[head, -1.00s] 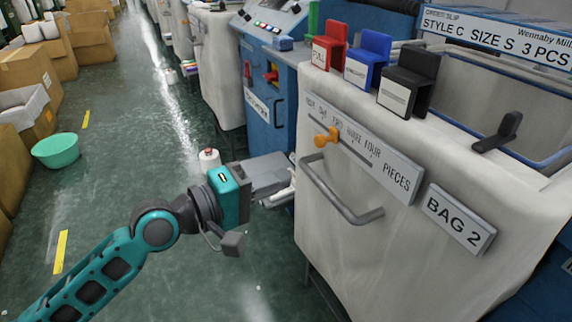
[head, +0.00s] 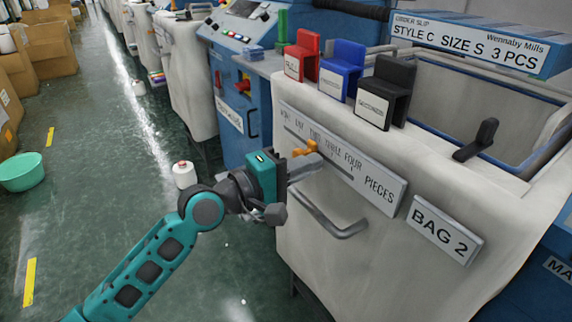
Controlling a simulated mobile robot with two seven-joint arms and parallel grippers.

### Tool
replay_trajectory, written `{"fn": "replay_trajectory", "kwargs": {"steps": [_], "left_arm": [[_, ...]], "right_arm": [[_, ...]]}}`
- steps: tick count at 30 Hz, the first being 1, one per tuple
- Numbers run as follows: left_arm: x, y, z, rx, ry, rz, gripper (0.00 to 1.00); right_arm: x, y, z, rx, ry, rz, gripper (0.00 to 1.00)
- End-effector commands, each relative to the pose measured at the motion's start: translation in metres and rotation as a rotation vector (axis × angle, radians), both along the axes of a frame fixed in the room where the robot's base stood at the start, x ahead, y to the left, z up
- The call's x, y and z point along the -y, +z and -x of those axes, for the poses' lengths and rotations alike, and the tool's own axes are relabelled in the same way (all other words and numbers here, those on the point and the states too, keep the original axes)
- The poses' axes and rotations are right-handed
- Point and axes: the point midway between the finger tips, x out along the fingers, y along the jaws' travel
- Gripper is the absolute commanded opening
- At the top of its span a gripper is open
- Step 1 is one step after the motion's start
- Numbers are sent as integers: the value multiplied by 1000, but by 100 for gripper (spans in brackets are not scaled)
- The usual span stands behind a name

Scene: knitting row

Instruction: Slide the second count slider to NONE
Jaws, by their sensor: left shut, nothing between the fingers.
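The count slider is a grey plate (head: 385,189) marked NONE to FOUR and PIECES on the front of the pale bag 2 bin (head: 310,250). Its orange knob (head: 304,148) stands in the slot near the ONE and TWO marks; the exact mark is hard to tell. My left gripper (head: 318,164) is shut and empty, its fingertips just below and right of the knob and in front of the slot. I cannot tell whether they touch the knob. The fingers hide part of the plate. My right gripper is not in view.
A bar handle (head: 345,232) juts out below the plate. A BAG 2 sign (head: 444,230) is to the right. Red (head: 304,54), blue (head: 345,68) and black (head: 386,91) holders sit on the bin's rim.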

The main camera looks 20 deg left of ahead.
Motion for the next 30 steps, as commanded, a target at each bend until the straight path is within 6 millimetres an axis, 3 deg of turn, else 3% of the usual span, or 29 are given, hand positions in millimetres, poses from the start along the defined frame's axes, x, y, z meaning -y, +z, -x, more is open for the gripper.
{"fn": "replay_trajectory", "kwargs": {"steps": [13, 30], "left_arm": [[3, -1, -5, 1, 0, -2, 0], [-16, -2, -20, 1, 1, -3, 0]], "right_arm": [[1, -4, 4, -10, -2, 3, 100], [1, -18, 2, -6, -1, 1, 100]]}}
